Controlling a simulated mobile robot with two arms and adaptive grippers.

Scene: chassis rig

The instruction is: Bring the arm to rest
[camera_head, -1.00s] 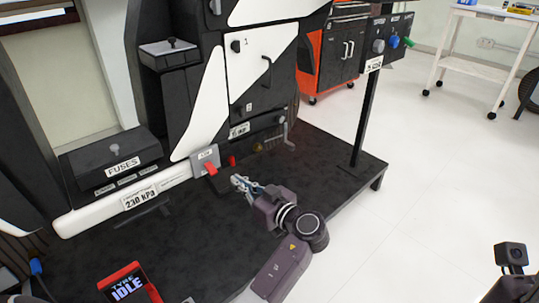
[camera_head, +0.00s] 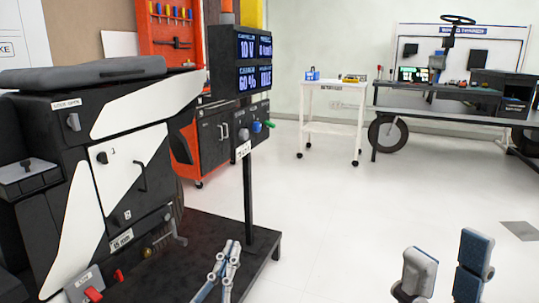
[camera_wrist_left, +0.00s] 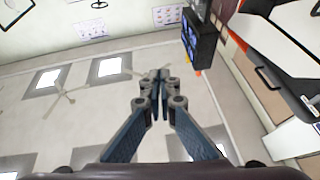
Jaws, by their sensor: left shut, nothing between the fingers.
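My left gripper (camera_head: 228,248) is at the bottom of the head view, fingers pointing up, in front of the rig's dark base platform (camera_head: 262,240). Its fingers are together and empty. In the left wrist view the closed fingertips (camera_wrist_left: 160,76) meet in mid-frame against the ceiling, touching nothing. My right gripper (camera_head: 447,262) is at the lower right of the head view, its two padded fingers pointing up and spread apart, with nothing between them.
A post carries a display (camera_head: 254,60) and a knob box (camera_head: 250,129). A white cart (camera_head: 331,112) and a workbench (camera_head: 440,92) stand behind. The white floor between is clear.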

